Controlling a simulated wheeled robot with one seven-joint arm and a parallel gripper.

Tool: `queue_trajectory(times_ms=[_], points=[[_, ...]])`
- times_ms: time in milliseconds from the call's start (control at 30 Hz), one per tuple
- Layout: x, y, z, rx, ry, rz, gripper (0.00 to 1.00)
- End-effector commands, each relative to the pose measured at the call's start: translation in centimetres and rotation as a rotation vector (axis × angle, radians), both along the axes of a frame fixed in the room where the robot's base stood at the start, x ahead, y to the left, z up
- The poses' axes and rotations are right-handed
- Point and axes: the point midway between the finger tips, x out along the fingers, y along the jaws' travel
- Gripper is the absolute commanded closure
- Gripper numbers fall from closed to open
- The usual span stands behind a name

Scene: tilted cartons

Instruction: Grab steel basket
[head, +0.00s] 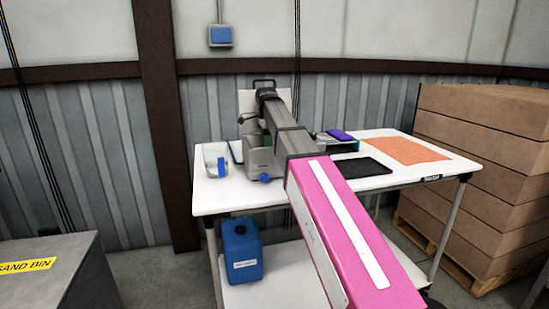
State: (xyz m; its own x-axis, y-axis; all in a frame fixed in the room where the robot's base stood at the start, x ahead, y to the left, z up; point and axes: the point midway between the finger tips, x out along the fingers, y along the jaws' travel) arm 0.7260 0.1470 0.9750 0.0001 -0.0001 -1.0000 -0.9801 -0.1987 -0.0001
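I cannot make out a steel basket in the head view; my arm covers part of the white table (300,187). My arm reaches from the lower right up over the table, with a pink link and then grey links. My gripper's fingers do not show, so I cannot tell whether they are open or what they are near. A pale upright panel with a dark handle (264,82) shows behind the arm's far end. A grey block with a blue knob (265,178) shows beside the arm; I cannot tell whether it is part of my arm.
A clear cup with a blue patch (216,161) stands at the table's left. A black tray (363,169), a purple item (340,135) and an orange mat (404,150) lie at right. A blue container (242,250) is below. Stacked cartons (480,170) stand right, a sand bin (50,275) left.

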Motion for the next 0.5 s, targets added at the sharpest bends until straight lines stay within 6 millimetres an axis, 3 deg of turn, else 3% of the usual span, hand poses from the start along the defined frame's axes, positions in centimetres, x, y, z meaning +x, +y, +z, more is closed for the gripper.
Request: queue_trajectory(times_ms=[200,267,500], points=[[0.03,0.0,-0.22,0.0,0.0,0.0,0.83],[0.03,0.0,-0.22,0.0,0.0,0.0,0.99],[0.03,0.0,-0.19,0.0,0.0,0.0,1.0]])
